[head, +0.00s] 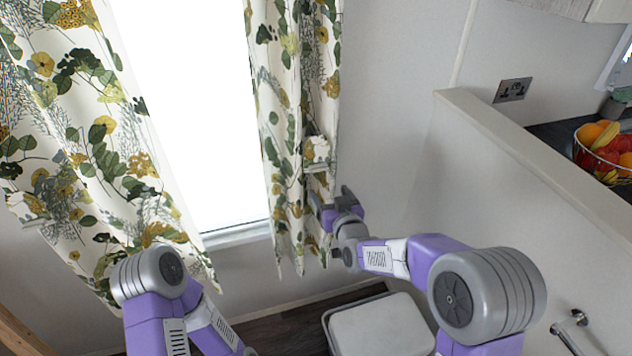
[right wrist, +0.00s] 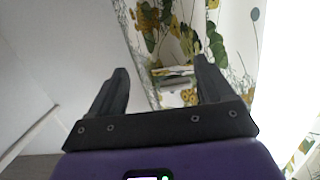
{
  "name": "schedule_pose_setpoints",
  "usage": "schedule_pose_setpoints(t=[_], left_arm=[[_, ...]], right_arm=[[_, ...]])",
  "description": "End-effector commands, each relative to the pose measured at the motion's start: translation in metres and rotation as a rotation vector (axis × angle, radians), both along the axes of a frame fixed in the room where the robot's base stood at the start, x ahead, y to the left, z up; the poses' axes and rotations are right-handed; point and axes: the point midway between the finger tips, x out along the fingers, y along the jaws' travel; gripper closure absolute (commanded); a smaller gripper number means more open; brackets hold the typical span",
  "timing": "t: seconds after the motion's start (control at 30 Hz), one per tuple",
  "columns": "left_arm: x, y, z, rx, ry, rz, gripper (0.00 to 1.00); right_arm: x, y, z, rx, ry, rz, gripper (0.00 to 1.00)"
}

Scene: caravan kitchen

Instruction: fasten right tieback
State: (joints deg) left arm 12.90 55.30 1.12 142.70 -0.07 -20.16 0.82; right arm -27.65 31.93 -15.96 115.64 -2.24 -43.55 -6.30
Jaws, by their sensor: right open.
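The right curtain (head: 285,95), white with green and yellow leaves, hangs at the right side of the bright window. The right tieback (head: 317,150), a small piece in the same print, is at the curtain's right edge; whether it is closed around the cloth I cannot tell. My right gripper (head: 332,207) is just below and right of the tieback, beside the curtain edge. In the right wrist view its two dark fingers (right wrist: 163,82) are apart, with the tieback (right wrist: 180,84) beyond and between them. My left gripper is out of view; only its arm shows.
The left curtain (head: 85,130) hangs left of the window, with a similar tieback (head: 30,206) at its edge. A pale partition (head: 530,160) stands at the right, with a fruit bowl (head: 608,152) behind it. A white lidded bin (head: 382,325) is on the floor below my right arm.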

Motion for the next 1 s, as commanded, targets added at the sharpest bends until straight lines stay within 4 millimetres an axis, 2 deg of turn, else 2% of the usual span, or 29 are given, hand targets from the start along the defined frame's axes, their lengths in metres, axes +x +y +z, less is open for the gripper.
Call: schedule_pose_setpoints(t=[0.03, 0.1, 0.2, 0.7, 1.0], left_arm=[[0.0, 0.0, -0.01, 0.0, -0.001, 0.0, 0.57], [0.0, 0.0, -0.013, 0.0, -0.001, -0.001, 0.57], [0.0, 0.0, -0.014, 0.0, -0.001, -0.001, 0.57], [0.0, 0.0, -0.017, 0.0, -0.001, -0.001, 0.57], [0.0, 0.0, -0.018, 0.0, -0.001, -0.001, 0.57]], right_arm=[[0.002, 0.007, 0.017, 0.007, -0.061, 0.008, 0.19], [0.004, 0.011, 0.035, 0.013, -0.112, 0.012, 0.19], [0.008, 0.015, 0.046, 0.016, -0.141, 0.015, 0.19], [0.066, 0.033, 0.046, 0.016, -0.139, 0.015, 0.19], [0.076, 0.036, 0.046, 0.016, -0.136, 0.015, 0.19]])
